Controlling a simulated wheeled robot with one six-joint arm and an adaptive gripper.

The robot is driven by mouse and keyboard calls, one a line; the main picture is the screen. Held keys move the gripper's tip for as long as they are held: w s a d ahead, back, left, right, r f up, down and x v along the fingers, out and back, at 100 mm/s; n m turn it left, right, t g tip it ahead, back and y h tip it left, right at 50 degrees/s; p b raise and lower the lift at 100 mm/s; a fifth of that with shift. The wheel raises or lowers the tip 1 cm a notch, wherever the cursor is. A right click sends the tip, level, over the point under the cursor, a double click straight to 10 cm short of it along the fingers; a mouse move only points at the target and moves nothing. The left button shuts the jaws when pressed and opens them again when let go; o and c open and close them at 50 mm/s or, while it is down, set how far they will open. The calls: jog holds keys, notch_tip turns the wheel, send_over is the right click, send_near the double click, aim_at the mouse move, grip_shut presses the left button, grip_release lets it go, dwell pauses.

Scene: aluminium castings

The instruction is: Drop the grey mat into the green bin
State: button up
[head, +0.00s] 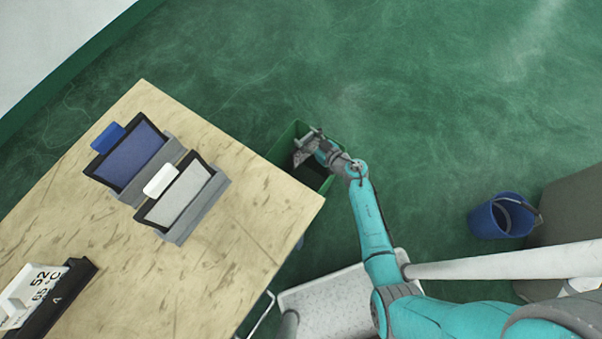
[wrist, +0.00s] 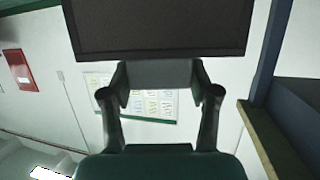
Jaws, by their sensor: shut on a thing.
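My gripper (head: 312,146) is over the green bin (head: 283,145), which stands on the floor beside the table's right corner. In the wrist view my gripper (wrist: 160,88) is shut on the grey mat (wrist: 160,28). The mat looks like a dark, flat rectangle and reaches out past the fingertips, with a lighter grey part between the fingers. In the head view the mat is small and hard to tell apart from the gripper. The gripper hides part of the bin's inside, and the table edge hides part of the bin's near side.
A wooden table (head: 250,215) fills the left. On it are a blue panel (head: 130,158) and a pale grey panel (head: 183,194), both dark-framed, and a black holder with a white label (head: 38,290). A blue bucket (head: 484,218) stands right. Green floor beyond the bin is clear.

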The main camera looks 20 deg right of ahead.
jog(key=shift+f, duration=0.9)
jog(key=o, duration=1.6)
jog(key=v, duration=1.2)
jog(key=shift+s+a, duration=0.1)
